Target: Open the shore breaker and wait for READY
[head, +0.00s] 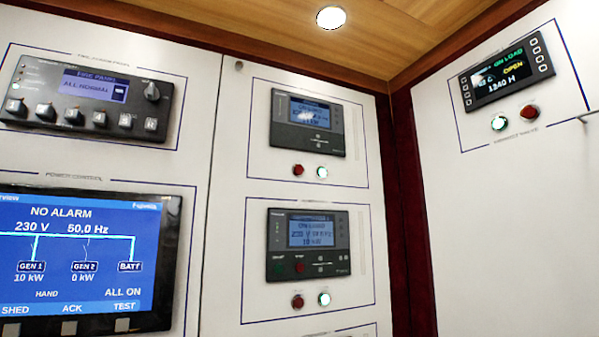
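I see no device whose label I can read as the shore breaker, and no READY text. The large power control screen (85,255) at lower left shows NO ALARM, 230 V, 50.0 Hz, GEN 1 at 10 kW, GEN 2 at 0 kW, BATT, HAND and ALL ON. An upper meter module (308,125) and a lower meter module (308,243) have lit blue displays; the lower one seems to read 230 V, 50 Hz, 10 kW. Under each are a dark red button and a brightly lit green-white one. Neither gripper is in view.
A fire panel (87,98) at upper left reads ALL NORMAL. A dark red corner post separates the walls.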

